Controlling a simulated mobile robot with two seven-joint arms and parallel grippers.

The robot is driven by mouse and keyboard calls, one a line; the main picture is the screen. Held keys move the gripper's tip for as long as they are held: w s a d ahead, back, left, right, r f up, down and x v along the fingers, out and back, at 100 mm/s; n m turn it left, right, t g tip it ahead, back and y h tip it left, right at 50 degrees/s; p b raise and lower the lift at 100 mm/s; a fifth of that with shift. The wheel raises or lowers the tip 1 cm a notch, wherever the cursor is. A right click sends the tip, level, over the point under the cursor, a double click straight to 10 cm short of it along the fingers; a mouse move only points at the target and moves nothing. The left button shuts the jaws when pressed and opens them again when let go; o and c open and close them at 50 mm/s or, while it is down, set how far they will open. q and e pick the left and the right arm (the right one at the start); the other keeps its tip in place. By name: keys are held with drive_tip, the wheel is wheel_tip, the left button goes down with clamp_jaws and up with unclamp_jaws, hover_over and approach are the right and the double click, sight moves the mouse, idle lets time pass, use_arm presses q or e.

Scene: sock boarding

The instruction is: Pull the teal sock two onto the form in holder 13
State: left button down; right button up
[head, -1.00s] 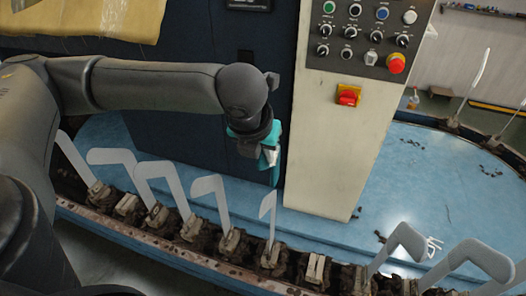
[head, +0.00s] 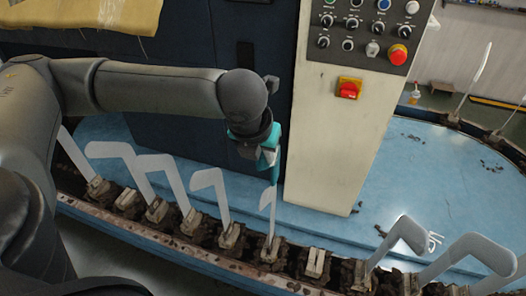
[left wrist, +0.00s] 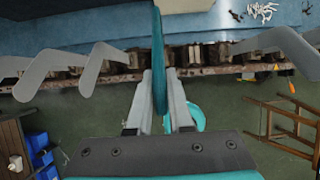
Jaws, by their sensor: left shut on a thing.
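The teal sock (head: 273,165) hangs from my left gripper (head: 266,140) in the head view, in front of the machine. My left gripper is shut on it. In the left wrist view the sock (left wrist: 158,60) is a narrow upright strip between the fingers (left wrist: 163,85), with a teal loop below right of them. A thin grey form (head: 268,207) stands upright right below the sock; their ends look close or overlapping. I cannot tell whether they touch. No holder number is legible. My right gripper is not in view.
A pale control column (head: 335,140) with knobs and a red button rises just right of the gripper. A wooden chair (left wrist: 285,125) stands on the floor.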

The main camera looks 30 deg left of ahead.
sight(263, 199)
use_arm(q)
drive_tip(key=shift+f+b, duration=3)
drive_tip(key=shift+f, duration=4.85)
drive_tip(key=c, duration=0.7)
unclamp_jaws()
drive_tip(key=shift+c, duration=0.2)
drive_tip(key=shift+r, duration=0.1)
drive_tip(key=p+v, duration=0.4)
drive_tip(key=v, duration=1.1)
drive_tip(key=shift+p, duration=0.3)
